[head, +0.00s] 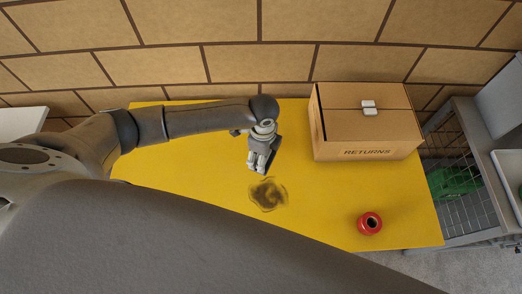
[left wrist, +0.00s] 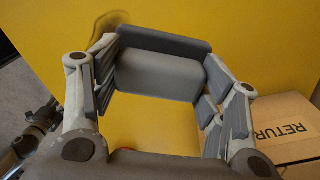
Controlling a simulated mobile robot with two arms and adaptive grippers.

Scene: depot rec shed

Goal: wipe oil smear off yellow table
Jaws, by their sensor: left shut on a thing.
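The yellow table (head: 190,170) carries a dark, brownish oil smear (head: 268,194) near its middle. The smear also shows partly in the left wrist view (left wrist: 103,44), behind a finger. My left gripper (head: 261,162) is just behind the smear in the head view, pointing down. It is shut on a grey two-tone block (left wrist: 160,75), with a finger at each end of it. In the head view the block is mostly hidden by the gripper. Whether the block touches the table I cannot tell.
A cardboard box marked RETURNS (head: 365,140) stands at the table's back right, with small white pieces (head: 369,108) on top. A red ring-shaped roll (head: 370,223) lies at the front right. A wire-sided cart (head: 465,180) stands beyond the right edge. The left of the table is clear.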

